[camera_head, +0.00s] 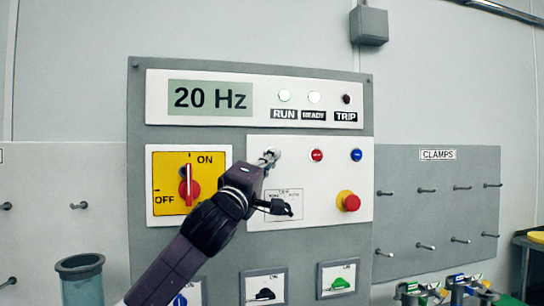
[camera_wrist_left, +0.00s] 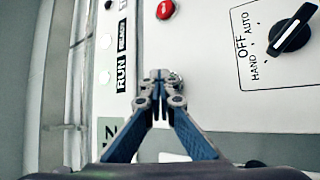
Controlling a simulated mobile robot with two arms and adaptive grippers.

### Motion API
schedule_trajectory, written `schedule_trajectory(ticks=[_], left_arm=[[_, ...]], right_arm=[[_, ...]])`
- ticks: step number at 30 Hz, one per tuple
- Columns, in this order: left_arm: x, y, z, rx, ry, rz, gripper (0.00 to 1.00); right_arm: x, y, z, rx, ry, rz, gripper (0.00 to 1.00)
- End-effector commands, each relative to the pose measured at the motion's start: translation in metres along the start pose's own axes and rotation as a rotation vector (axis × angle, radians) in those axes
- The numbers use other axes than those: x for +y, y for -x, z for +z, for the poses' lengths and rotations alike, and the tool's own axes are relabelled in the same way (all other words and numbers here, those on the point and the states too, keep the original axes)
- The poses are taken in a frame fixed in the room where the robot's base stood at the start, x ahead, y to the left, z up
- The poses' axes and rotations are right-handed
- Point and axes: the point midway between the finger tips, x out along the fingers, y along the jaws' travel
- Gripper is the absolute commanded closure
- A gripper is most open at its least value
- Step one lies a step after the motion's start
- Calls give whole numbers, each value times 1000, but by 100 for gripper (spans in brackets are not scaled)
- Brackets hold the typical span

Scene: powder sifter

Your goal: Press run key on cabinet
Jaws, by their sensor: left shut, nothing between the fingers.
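The grey cabinet (camera_head: 250,236) stands in front of me with a white key panel (camera_head: 330,180). My left gripper (camera_head: 270,155) is shut and empty, its fingertips at the upper left of that panel. In the left wrist view the closed fingertips (camera_wrist_left: 158,76) are at the panel beside a small round key (camera_wrist_left: 176,79), mostly hidden by them. I cannot tell whether they touch it. The display (camera_head: 210,97) reads 20 Hz. The RUN lamp (camera_head: 284,96) is bright pale green, and the READY lamp (camera_head: 314,98) is bright white. The TRIP lamp (camera_head: 346,99) is dark.
A red key (camera_head: 317,155) and a blue key (camera_head: 356,155) sit to the right. A red emergency button (camera_head: 349,202) and a black selector (camera_head: 279,207) are below. The red rotary switch (camera_head: 189,186) is left of my arm. A clamp board (camera_head: 437,210) hangs right.

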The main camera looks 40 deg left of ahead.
Motion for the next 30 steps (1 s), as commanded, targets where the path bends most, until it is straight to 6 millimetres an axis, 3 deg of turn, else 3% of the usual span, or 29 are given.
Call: schedule_trajectory(ticks=[20, 30], left_arm=[[8, 12, 8, 0, 0, 0, 100], [23, 34, 24, -1, 3, 2, 100]], right_arm=[[0, -7, 1, 0, 0, 0, 100], [0, -14, 2, 0, 0, 0, 100]])
